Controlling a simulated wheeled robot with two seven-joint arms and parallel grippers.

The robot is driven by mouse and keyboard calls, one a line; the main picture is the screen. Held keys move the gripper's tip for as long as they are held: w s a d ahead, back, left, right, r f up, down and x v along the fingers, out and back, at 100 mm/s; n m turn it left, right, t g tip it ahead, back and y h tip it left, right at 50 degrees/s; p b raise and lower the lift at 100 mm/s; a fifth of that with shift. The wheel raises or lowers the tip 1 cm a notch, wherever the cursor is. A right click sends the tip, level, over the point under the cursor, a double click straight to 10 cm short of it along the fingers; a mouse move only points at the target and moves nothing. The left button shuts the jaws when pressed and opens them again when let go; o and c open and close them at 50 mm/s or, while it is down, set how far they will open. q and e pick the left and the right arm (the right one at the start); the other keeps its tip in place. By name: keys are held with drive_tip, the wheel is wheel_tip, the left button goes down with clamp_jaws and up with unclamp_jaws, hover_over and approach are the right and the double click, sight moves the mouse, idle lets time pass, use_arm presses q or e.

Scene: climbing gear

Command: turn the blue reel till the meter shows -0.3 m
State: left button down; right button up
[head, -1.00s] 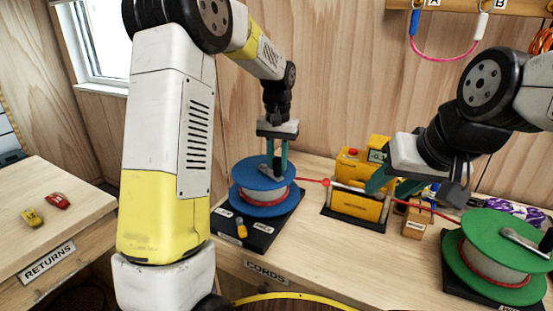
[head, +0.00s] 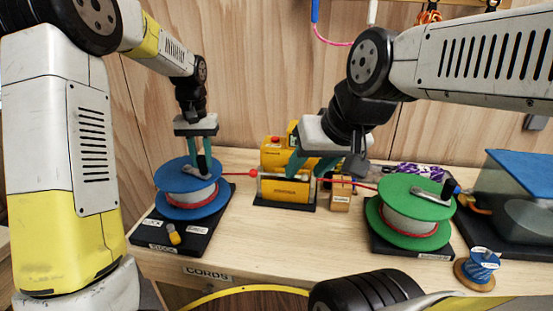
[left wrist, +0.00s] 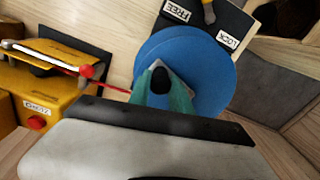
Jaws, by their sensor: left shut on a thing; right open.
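The blue reel (head: 178,182) stands at the left of the bench, on a black base with LOCK and FREE labels and a yellow lever (head: 173,234). My left gripper (head: 203,172) points down and is shut on the reel's crank knob; the left wrist view shows the dark knob (left wrist: 160,80) between the fingers over the blue reel (left wrist: 215,75). The yellow meter (head: 285,190) stands right of the reel; its display is hidden behind my right gripper, so I cannot read it. My right gripper (head: 312,168) is open, in front of the meter's upper right.
A red cord with a red bead (head: 253,173) runs from the blue reel through the meter to the green reel (head: 410,232). A small blue spool (head: 482,265) and a blue-topped box (head: 520,175) are at right. The bench front (head: 290,245) is clear.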

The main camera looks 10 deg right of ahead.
idle(0.5)
use_arm(q)
drive_tip(key=c, duration=1.1)
unclamp_jaws()
drive_tip(key=shift+r, duration=0.1)
